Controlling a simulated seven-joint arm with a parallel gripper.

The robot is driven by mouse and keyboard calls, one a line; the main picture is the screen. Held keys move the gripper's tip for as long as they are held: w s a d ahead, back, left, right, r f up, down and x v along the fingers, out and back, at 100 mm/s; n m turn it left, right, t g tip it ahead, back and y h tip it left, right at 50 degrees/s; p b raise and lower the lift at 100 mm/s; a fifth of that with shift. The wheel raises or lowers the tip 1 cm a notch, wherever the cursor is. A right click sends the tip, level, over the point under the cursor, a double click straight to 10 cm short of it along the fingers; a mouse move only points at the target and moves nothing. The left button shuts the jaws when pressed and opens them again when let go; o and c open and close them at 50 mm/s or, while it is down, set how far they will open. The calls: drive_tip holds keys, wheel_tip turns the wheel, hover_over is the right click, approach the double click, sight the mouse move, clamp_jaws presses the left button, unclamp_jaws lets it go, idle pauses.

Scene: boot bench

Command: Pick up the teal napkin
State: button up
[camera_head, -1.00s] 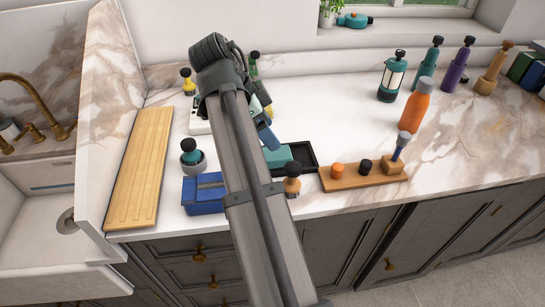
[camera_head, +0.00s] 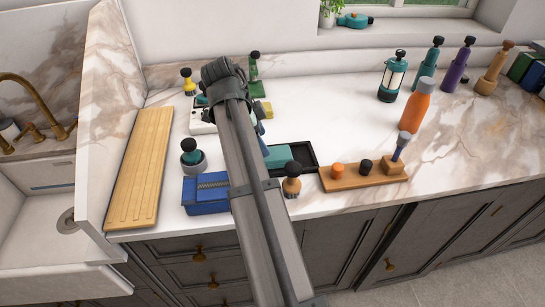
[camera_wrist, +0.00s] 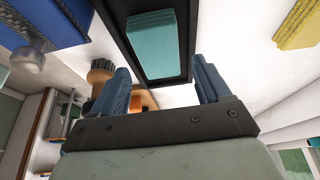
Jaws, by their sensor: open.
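The teal napkin (camera_head: 277,157) looks like a folded block and lies in a shallow black tray (camera_head: 312,160) on the counter. In the wrist view the napkin (camera_wrist: 155,40) shows ahead of my gripper (camera_wrist: 160,68), between the lines of its two blue fingers. The fingers are apart with nothing between them, and the napkin is clear of them. In the head view my arm hides most of the gripper; only a bit of blue shows beside the arm, behind the tray. The arm also covers the napkin's left end.
A blue box (camera_head: 204,195) stands left of the tray, and a wooden-handled brush (camera_head: 291,186) stands in front. A wooden stand (camera_head: 345,179) with knobs is to the right. A yellow block (camera_head: 267,109) lies behind. The counter's middle right is clear.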

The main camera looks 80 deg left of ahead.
sight(272, 153)
drive_tip(key=shift+w+x, duration=0.2)
drive_tip(key=shift+x, duration=1.15)
drive_tip(key=shift+w+x, duration=0.2)
drive_tip(key=shift+x, duration=1.15)
drive_tip(key=shift+d+r, duration=0.1)
drive_tip(key=shift+d, duration=0.05)
drive_tip(key=shift+c, duration=0.3)
drive_tip(key=c, duration=0.8)
drive_tip(key=shift+c, duration=0.2)
